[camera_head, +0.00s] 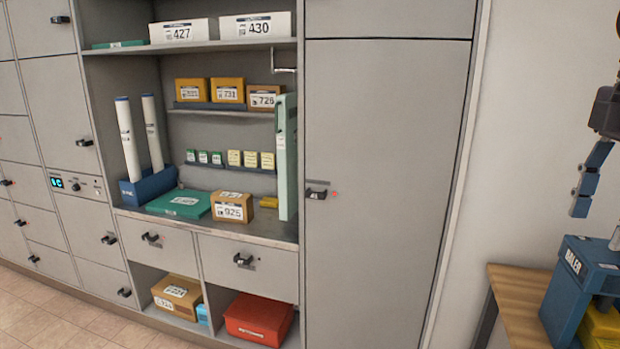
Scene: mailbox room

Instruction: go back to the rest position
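Neither of my grippers can be made out in the head view, so I cannot see whether they hold anything. The view faces a grey cabinet wall with an open shelf bay (220,60) left of centre and a tall closed door (390,140) right of it. A jointed dark and blue part (590,180) hangs at the right edge, cut off by the frame. I cannot tell what it belongs to.
A wooden table (515,300) at lower right carries a blue machine marked BALER (575,275). A green panel (287,155) stands upright at the bay's right side. A red box (259,320) sits low. Tiled floor (60,315) shows clear at lower left.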

